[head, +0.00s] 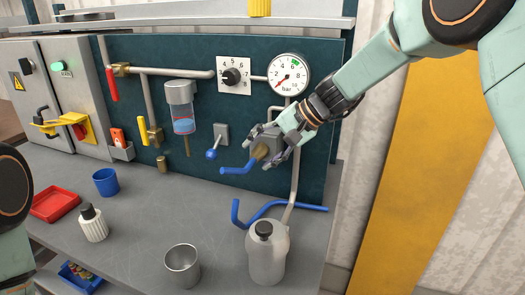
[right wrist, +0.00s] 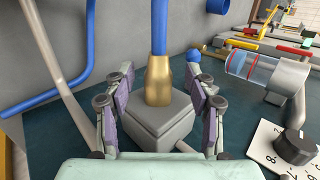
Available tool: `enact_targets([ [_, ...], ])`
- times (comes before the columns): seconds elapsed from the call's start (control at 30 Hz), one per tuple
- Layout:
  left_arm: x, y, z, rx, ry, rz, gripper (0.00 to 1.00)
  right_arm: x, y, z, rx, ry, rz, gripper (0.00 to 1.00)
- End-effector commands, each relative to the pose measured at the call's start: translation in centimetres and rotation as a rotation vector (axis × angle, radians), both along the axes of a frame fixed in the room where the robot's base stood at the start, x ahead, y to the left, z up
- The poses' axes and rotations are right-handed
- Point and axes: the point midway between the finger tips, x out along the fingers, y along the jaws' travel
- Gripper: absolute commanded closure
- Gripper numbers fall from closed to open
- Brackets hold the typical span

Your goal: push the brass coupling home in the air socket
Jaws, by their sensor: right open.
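The brass coupling (head: 260,152) sits at the front face of the grey air socket block (head: 264,136) on the dark teal panel, with a blue hose (head: 238,170) running from it. In the right wrist view the coupling (right wrist: 158,82) meets the middle of the block (right wrist: 160,128); how deep it sits I cannot tell. My right gripper (head: 268,150) is open around the block and coupling. In the right wrist view its fingers (right wrist: 159,90) stand either side of the coupling, with gaps to it. My left gripper is out of view.
A pressure gauge (head: 289,75), a grey lever with a blue knob (head: 211,154) and a filter bowl (head: 183,118) are near on the panel. A grey bottle (head: 266,258), a metal cup (head: 182,268) and another blue hose (head: 285,206) are below on the bench.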

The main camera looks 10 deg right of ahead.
Motion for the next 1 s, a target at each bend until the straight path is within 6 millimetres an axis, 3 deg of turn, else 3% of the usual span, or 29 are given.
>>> enact_targets([
  [0.33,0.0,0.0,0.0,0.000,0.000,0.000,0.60,-0.2,-0.5,0.5,0.000,-0.001,-0.001,0.44],
  [0.8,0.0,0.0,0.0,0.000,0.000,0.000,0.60,-3.1,-5.8,6.8,0.001,-0.003,-0.001,0.44],
  [1.0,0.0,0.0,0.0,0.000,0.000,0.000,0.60,-3.8,-7.1,8.2,0.000,0.000,0.000,0.44],
])
